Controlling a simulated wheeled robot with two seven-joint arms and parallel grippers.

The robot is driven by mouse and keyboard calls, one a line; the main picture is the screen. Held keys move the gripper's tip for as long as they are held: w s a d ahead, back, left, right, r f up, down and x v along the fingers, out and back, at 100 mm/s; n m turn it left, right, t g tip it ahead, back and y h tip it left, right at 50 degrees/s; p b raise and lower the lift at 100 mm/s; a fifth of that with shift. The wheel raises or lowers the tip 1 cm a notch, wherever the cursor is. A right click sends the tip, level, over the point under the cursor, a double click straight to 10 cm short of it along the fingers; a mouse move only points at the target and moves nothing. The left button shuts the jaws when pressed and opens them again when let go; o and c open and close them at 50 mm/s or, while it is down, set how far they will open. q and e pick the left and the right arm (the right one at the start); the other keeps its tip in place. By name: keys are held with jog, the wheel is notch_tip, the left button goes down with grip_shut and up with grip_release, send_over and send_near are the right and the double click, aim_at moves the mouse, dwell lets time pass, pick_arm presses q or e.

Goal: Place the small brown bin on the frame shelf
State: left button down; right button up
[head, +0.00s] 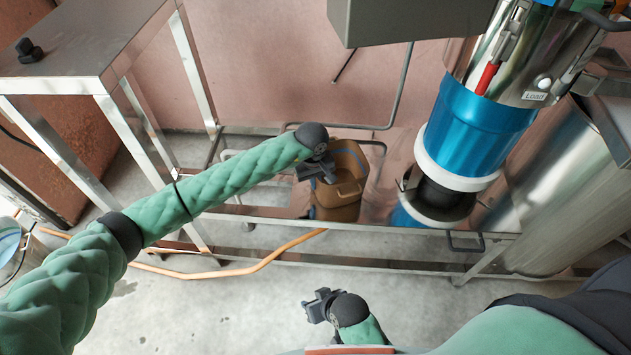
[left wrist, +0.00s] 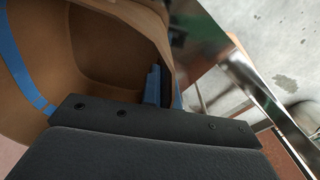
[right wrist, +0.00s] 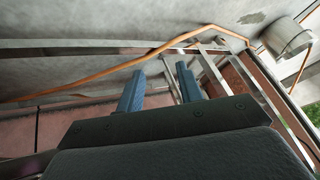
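The small brown bin (head: 345,182) is upright, open at the top, over the low metal frame shelf (head: 385,212). I cannot tell whether its base rests on the shelf. My left gripper (head: 318,175) is at the bin's left rim. In the left wrist view, the bin (left wrist: 110,50) fills the upper left; one blue finger (left wrist: 153,85) is inside it and a sliver of the other shows beyond the wall, so the gripper looks shut on the wall. My right gripper (head: 316,305) is open and empty, low in front of the frame; its parted fingers show in the right wrist view (right wrist: 158,82).
A blue and steel cylinder machine (head: 475,130) stands right of the bin, with a large steel tank (head: 555,185) beyond. A metal table (head: 85,45) is at the upper left. An orange hose (head: 230,270) crosses the floor. The floor in front is otherwise mostly clear.

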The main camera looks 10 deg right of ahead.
pick_arm(q)
jog(key=c, duration=1.7)
grip_release()
pick_arm(e)
jog(key=shift+w, duration=0.1)
jog(key=shift+r, duration=0.1)
